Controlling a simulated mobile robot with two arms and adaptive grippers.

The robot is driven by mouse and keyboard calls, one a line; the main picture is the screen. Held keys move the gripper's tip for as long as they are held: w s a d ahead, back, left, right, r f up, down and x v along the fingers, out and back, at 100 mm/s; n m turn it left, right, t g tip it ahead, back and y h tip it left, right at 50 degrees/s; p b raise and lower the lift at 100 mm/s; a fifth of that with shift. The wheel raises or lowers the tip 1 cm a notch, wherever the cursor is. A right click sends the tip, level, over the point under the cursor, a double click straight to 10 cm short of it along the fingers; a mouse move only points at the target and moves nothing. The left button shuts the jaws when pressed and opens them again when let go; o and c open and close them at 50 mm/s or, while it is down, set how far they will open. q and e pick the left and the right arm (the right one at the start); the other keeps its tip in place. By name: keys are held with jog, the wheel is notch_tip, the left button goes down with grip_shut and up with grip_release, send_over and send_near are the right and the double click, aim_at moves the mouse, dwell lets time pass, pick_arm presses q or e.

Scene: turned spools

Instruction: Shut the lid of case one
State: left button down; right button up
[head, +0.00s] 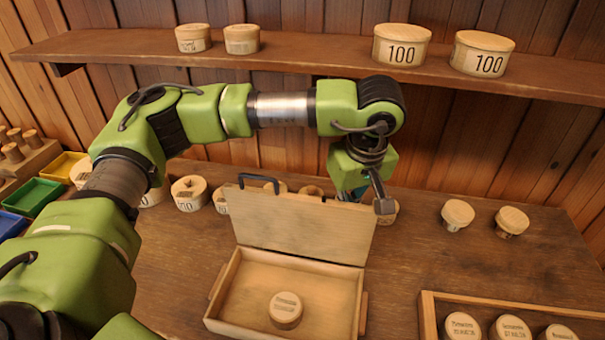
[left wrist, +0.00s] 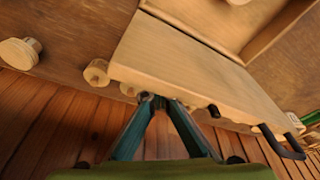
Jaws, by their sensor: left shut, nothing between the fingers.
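A wooden case (head: 212,312) stands open on the table, with its lid (head: 300,228) raised about upright. One round wooden spool (head: 286,310) lies inside the case. A black handle (head: 258,183) sits on the lid's top edge. My left gripper (left wrist: 158,98) is shut and empty behind the lid. In the left wrist view its teal fingertips meet at the edge of the lid (left wrist: 190,75); I cannot tell whether they touch it. In the head view the lid hides the fingertips. My right gripper is in neither view.
A shelf (head: 320,72) with several round boxes runs along the back wall. Several spools stand behind the case, and two (head: 457,214) lie right of it. A wooden tray (head: 428,312) of spools is at the lower right. Coloured bins (head: 33,196) stand at left.

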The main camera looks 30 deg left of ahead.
aim_at(346, 216)
pick_arm(q)
jog(key=shift+s+d+f+b, duration=0.15)
jog(key=shift+s, duration=0.4)
jog(key=shift+s+d+f+b, duration=0.1)
jog(key=shift+s+f+b, duration=0.1)
jog(key=shift+s, duration=0.3)
jog(key=shift+s+d+f+b, duration=0.1)
jog(key=shift+s+d+f, duration=0.05)
jog(key=shift+s, duration=0.4)
jog(key=shift+w+r, duration=0.1)
jog(key=shift+w, duration=0.2)
jog(key=shift+r, duration=0.15)
jog(key=shift+r, duration=0.1)
jog(key=shift+r+p, duration=1.95)
jog(key=shift+r, duration=2)
